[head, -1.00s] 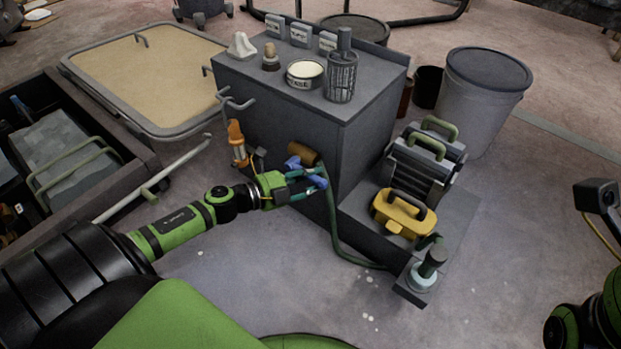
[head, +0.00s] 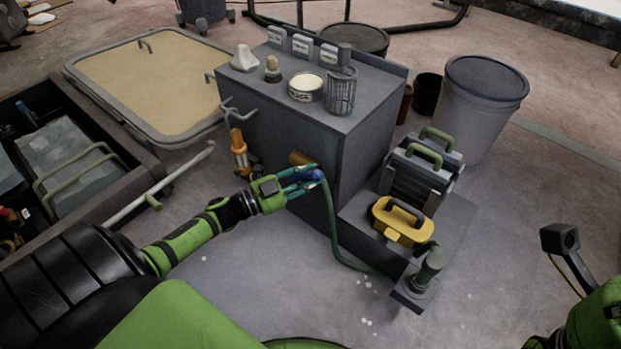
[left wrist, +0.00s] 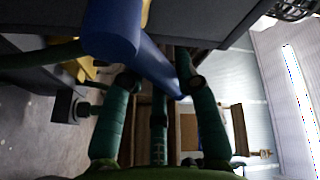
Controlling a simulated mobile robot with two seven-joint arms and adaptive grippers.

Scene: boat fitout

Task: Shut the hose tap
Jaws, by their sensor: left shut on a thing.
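The hose tap has a blue handle (head: 312,174) and a brass-brown body (head: 299,158) on the front face of the grey cabinet. A green hose (head: 334,228) hangs from it and runs down to the floor. My left gripper (head: 311,175) is at the tap, shut on the blue handle. In the left wrist view the blue handle (left wrist: 135,50) runs diagonally between the green fingers (left wrist: 155,88), partly hiding what lies behind. Only part of my right arm shows at the right edge of the head view; its gripper is out of view.
The grey cabinet (head: 285,130) carries a tin (head: 305,88) and a mesh cup (head: 341,92). An orange tool (head: 239,150) hangs left of the tap. A yellow case (head: 402,220) sits on the low step at right. A metal rail (head: 160,185) lies left.

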